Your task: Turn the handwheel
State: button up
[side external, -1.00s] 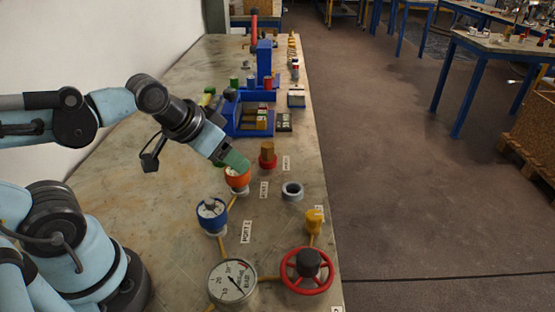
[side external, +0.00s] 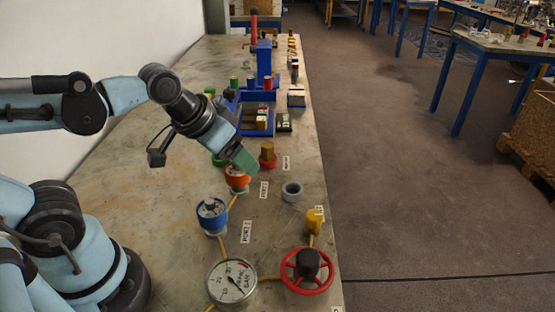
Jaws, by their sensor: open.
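The red handwheel (side external: 289,283) sits at the near right end of the bench, with a dark knob-like hub at its centre. My gripper (side external: 247,163) has green fingers and points down and to the right. It is in the air near the orange-topped vessel (side external: 237,178), well beyond the handwheel and apart from it. No object shows between the fingers. The gap between them is hard to make out from this side.
A round dial gauge (side external: 231,283) stands left of the handwheel, and a yellow fitting (side external: 314,222) behind it. A blue vessel (side external: 212,215), a grey ring (side external: 292,191) and a red-based fitting (side external: 267,156) stand farther back. Blue racks (side external: 264,65) fill the far bench.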

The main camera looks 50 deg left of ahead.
jog(key=w+d+r+g, duration=0.1)
jog(key=d+r+g, duration=0.15)
jog(key=d, duration=0.65)
jog(key=g, duration=0.4)
send_near(309, 257)
notch_tip(309, 257, down, 10)
jog(key=shift+d+r, duration=0.15)
jog(key=shift+r, duration=0.05)
jog(key=c, duration=1.1)
jog(key=shift+o, duration=0.2)
jog(key=shift+m, duration=0.3)
